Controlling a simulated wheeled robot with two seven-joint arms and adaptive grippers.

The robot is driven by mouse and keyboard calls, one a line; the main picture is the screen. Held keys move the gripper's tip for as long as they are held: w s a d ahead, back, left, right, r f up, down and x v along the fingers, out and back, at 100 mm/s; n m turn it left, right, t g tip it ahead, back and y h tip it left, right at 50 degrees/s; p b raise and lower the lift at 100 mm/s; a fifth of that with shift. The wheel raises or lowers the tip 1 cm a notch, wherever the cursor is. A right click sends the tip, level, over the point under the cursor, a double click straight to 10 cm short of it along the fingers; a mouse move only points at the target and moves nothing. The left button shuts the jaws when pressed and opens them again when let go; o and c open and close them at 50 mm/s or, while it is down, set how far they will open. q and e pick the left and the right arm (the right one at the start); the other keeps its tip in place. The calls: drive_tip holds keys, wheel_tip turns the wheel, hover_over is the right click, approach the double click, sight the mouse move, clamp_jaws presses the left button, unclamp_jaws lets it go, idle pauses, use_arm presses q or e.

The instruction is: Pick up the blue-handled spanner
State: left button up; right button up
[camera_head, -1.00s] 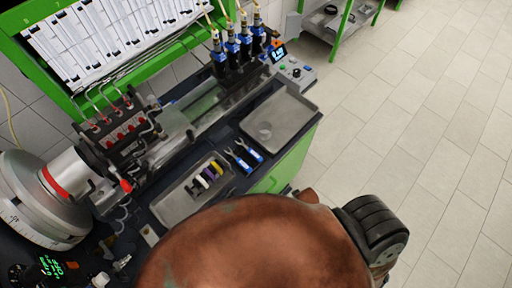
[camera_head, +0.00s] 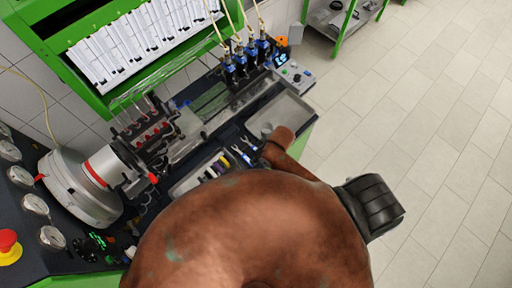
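Two spanners (camera_head: 241,154) lie side by side on the dark bench top between two shallow metal trays. Their pale open-ended heads show, with a little blue on the handle of the right one. The lower parts of both are hidden behind a large brown body, which seems to be part of my own arm. A brown link (camera_head: 281,143) of it reaches up to the right of the spanners, over the edge of the bench. I see no gripper fingers of either arm, so I cannot tell whether anything touches the spanners.
A metal tray (camera_head: 290,114) lies right of the spanners; another tray (camera_head: 186,186), with several coloured pieces, lies left, partly hidden. The pump (camera_head: 150,130) and several injectors (camera_head: 247,60) stand behind. A control box (camera_head: 293,77) is at the back right. The floor to the right is clear.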

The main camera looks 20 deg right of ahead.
drive_tip(key=w+a+f+n+g, duration=0.1)
drive_tip(key=w+a+f, duration=0.1)
drive_tip(key=w, duration=0.2)
drive_tip(key=g+h, duration=0.2)
hover_over(256, 148)
drive_tip(key=shift+s+a+f+m, duration=0.15)
drive_tip(key=shift+f+m, duration=0.15)
drive_tip(key=shift+f, duration=0.4)
wheel_tip(256, 148, down, 2)
drive_tip(key=shift+f, duration=0.2)
wheel_tip(256, 148, down, 4)
drive_tip(key=shift+s+f+p, duration=0.1)
drive_tip(key=shift+f+p, duration=0.05)
drive_tip(key=shift+p, duration=0.65)
drive_tip(key=shift+f, duration=0.45)
clamp_jaws()
